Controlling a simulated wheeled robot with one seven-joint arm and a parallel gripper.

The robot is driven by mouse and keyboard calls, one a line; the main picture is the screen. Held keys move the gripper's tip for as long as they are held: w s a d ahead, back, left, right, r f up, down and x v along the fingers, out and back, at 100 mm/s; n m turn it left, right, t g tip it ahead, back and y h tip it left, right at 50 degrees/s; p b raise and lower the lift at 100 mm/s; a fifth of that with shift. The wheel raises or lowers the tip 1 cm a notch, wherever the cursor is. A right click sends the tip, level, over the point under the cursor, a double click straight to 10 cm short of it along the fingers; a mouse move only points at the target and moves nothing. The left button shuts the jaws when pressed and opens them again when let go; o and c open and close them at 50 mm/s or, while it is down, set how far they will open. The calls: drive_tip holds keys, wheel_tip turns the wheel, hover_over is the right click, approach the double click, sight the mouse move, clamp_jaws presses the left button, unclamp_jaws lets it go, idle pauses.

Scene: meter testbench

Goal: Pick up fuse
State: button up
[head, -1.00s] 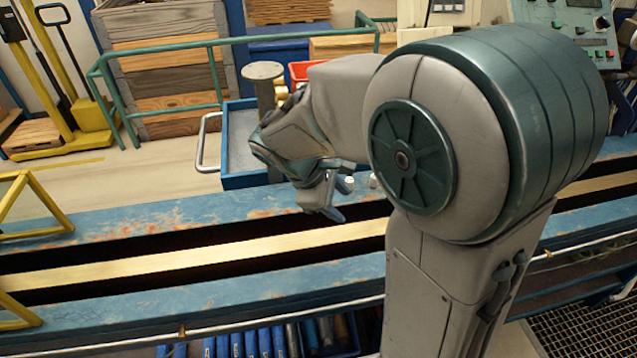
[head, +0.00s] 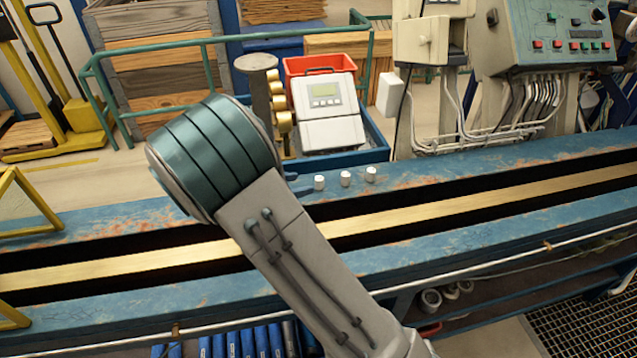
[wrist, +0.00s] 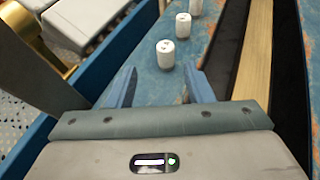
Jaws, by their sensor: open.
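Three small white cylindrical fuses stand upright in a row on the blue bench rail. In the head view they are the left fuse (head: 319,182), the middle fuse (head: 345,178) and the right fuse (head: 370,174). In the wrist view the nearest fuse (wrist: 165,54) stands just beyond my open blue fingertips, roughly between their lines. A second fuse (wrist: 183,25) and a third fuse (wrist: 195,6) stand farther off. My gripper (wrist: 160,85) is open and empty. In the head view my arm hides most of the gripper; only a bit of blue finger shows left of the left fuse.
A white meter (head: 328,108) sits by a red crate (head: 312,64) in a blue tray behind the rail (head: 425,167). A post with brass knobs (head: 277,100) stands left of the meter. A brass strip (head: 420,214) runs along the bench. A control panel (head: 545,45) stands at the right.

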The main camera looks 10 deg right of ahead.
sight(316, 183)
drive_tip(key=x, duration=0.5)
drive_tip(key=p+x, duration=0.1)
drive_tip(key=x, duration=0.1)
drive_tip(key=shift+s+d+f, duration=0.2)
drive_tip(key=shift+s+d, duration=0.05)
drive_tip(key=shift+d, duration=0.1)
drive_tip(key=shift+c, duration=0.4)
clamp_jaws()
